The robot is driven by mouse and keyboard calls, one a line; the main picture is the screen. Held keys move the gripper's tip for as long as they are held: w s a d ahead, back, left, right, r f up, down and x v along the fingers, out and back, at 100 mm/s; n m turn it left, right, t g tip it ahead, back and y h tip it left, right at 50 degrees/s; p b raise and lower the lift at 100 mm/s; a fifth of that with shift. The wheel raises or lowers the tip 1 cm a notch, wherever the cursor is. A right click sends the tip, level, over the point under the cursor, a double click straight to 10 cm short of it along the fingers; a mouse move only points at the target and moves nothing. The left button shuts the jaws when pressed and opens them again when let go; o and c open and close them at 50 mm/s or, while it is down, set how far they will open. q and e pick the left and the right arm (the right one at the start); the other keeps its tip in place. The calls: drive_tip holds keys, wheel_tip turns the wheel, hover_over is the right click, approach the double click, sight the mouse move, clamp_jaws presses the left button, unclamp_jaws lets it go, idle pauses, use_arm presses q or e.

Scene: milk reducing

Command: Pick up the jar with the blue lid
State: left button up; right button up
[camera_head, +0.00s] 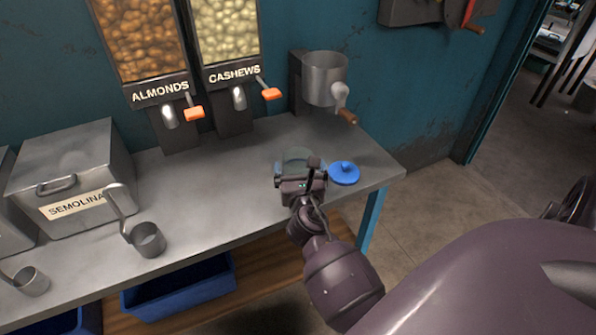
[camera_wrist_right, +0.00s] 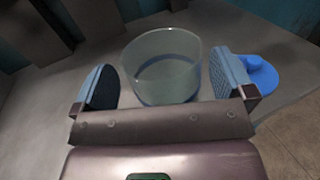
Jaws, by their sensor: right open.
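A clear glass jar (camera_wrist_right: 162,65) with a blue band near its base stands on the metal table, between the two open fingers of my right gripper (camera_wrist_right: 165,82). The jar's top appears open in the right wrist view. In the head view the jar (camera_head: 298,156) is partly hidden behind my right gripper (camera_head: 300,180). A blue lid (camera_head: 344,173) with a knob lies flat on the table just right of the jar. The lid also shows in the right wrist view (camera_wrist_right: 262,75), beyond the right finger. My left gripper is not in view.
The metal table (camera_head: 215,190) ends just right of the lid. A mill with a crank (camera_head: 325,80) stands behind. Almond (camera_head: 140,40) and cashew (camera_head: 225,30) dispensers hang at the back. A semolina bin (camera_head: 75,180) and metal scoops (camera_head: 149,240) are at left.

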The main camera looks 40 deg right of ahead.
sight(297, 150)
drive_tip(key=shift+x, duration=1.6)
drive_tip(key=c, duration=0.9)
drive_tip(key=shift+c, duration=0.2)
